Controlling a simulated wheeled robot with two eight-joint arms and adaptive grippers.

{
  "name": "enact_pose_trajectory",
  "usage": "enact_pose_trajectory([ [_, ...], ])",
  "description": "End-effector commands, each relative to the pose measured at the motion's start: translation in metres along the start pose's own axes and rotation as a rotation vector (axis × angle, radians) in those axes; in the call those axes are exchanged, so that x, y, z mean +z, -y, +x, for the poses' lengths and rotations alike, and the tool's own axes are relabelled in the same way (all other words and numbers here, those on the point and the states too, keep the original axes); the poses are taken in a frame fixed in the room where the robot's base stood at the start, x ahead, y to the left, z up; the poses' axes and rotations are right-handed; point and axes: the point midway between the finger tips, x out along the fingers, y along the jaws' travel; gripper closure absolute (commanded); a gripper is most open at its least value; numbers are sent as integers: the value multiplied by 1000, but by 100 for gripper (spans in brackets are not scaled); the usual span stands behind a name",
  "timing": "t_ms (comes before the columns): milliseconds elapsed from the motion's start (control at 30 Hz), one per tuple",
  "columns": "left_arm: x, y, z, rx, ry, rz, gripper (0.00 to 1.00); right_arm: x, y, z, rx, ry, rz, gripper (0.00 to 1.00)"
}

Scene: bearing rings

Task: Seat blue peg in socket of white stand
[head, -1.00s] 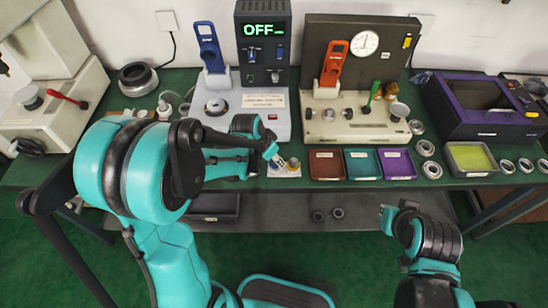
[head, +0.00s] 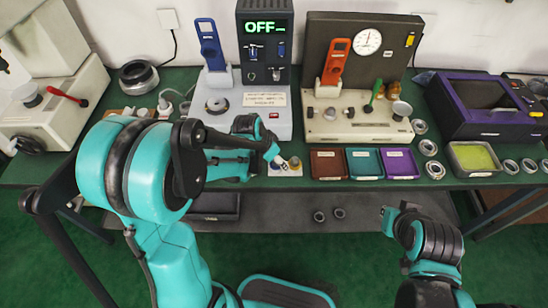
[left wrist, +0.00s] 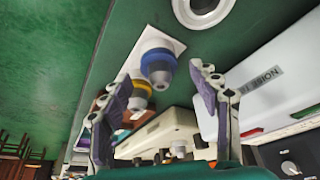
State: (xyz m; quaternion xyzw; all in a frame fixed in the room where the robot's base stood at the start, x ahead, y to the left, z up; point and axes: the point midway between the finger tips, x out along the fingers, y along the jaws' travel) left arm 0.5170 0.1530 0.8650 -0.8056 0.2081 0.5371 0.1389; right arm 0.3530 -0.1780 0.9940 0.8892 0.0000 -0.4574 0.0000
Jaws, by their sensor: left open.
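In the left wrist view, a blue-banded piece with a grey rounded end (left wrist: 158,61), likely the blue peg, stands on a white square plate (left wrist: 171,43). A yellow-banded piece (left wrist: 141,88) is beside it. My left gripper (left wrist: 160,77) is open, with its purple-padded fingers on either side of the blue piece and nothing visibly held. In the head view my left gripper (head: 277,160) is over the white plate (head: 291,173) and partly hides the pieces. I cannot tell if this plate is the white stand; no socket shows clearly. My right gripper (head: 388,214) is in front of the bench, its jaws unclear.
Brown (head: 327,164), teal (head: 364,163) and purple (head: 398,163) trays are right of the plate. A grey-white machine (head: 258,128) with an OFF display stands behind it; a gauge machine (head: 355,129) is to the right. Bearing rings (head: 427,148) lie farther right.

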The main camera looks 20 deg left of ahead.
Motion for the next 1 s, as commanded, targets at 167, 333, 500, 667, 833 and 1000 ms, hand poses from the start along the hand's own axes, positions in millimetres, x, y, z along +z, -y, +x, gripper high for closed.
enact_pose_trajectory([
  [167, 0, 0, -14, 0, 0, 0, 38, 0, 0, 0, 0, 0, 0, 100],
  [333, 1, 0, -46, -1, 0, -2, 38, 0, 0, 0, 0, 0, 0, 100],
  [500, 0, 0, -80, 0, 0, -1, 38, 0, 0, 0, 0, 0, 0, 100],
  [667, 0, 0, -105, 0, -1, -2, 38, 0, 0, 0, 0, 0, 0, 100],
  [833, 0, 0, -118, 0, -1, 0, 38, 0, 0, 0, 0, 0, 0, 100],
  [1000, 1, -1, -122, -4, -2, -6, 38, 0, 0, 0, 0, 0, 0, 100],
])
